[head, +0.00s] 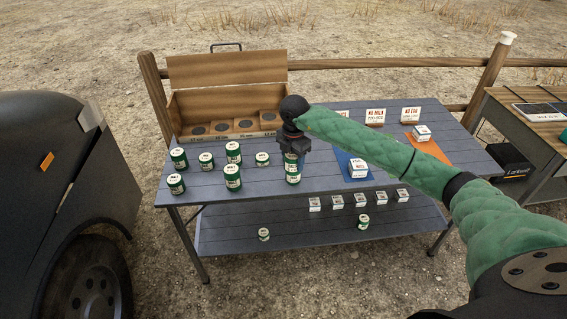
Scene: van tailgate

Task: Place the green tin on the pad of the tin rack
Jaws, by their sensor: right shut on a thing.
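My right gripper (292,152) points down over the middle of the table and is shut on a green tin (293,177) with white bands. The tin is upright at or just above the tabletop; I cannot tell if it touches. The gripper hides its top. The tin rack (228,72) is an open wooden box at the back left of the table, with several dark round pads (222,127) in a row and size labels along its front. The held tin is in front and to the right of the rack. My left gripper is not in view.
Several other green tins (232,177) stand left of the gripper, in front of the rack. My right forearm crosses the table's right half.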

